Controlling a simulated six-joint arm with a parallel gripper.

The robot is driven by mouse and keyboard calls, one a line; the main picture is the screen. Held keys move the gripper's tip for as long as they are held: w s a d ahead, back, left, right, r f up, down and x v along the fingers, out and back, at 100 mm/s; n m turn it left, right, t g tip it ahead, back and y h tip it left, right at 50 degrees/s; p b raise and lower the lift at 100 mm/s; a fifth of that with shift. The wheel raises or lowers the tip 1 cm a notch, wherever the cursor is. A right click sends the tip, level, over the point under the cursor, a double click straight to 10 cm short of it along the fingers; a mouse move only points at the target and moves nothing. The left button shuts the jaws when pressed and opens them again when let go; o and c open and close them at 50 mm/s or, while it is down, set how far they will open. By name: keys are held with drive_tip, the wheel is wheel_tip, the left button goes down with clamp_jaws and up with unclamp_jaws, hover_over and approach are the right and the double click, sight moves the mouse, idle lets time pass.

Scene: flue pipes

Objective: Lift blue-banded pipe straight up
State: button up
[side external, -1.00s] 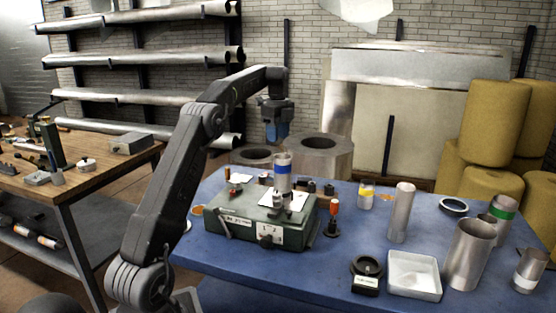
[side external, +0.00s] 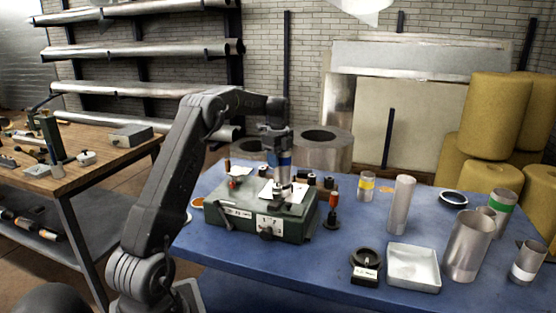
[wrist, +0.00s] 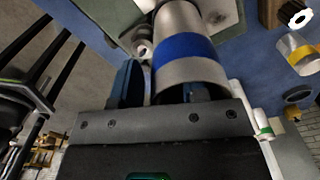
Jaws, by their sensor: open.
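The blue-banded pipe (wrist: 184,50) is a short metal tube with a wide blue band. It stands on the green box (side external: 262,217), and in the side view my gripper hides most of it. My gripper (side external: 279,160) has come down over its upper part. In the wrist view the two blue fingers (wrist: 160,85) lie on either side of the pipe's near end, open. A narrow gap seems to show at the left finger; contact at the right one is hard to tell.
On the blue table (side external: 330,265) stand a yellow-banded pipe (side external: 367,187), a tall plain pipe (side external: 402,205), a wide pipe (side external: 468,245), a green-banded pipe (side external: 501,211) and a white tray (side external: 413,267). A red-topped tool (side external: 332,208) stands just right of the green box.

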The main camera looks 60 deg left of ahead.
sight(278, 180)
drive_tip(key=shift+c, duration=0.2)
clamp_jaws()
drive_tip(key=shift+r, duration=0.2)
wheel_tip(278, 180, up, 8)
idle(1.8)
drive_tip(key=shift+r, duration=0.1)
idle(0.3)
drive_tip(key=shift+r, duration=0.5)
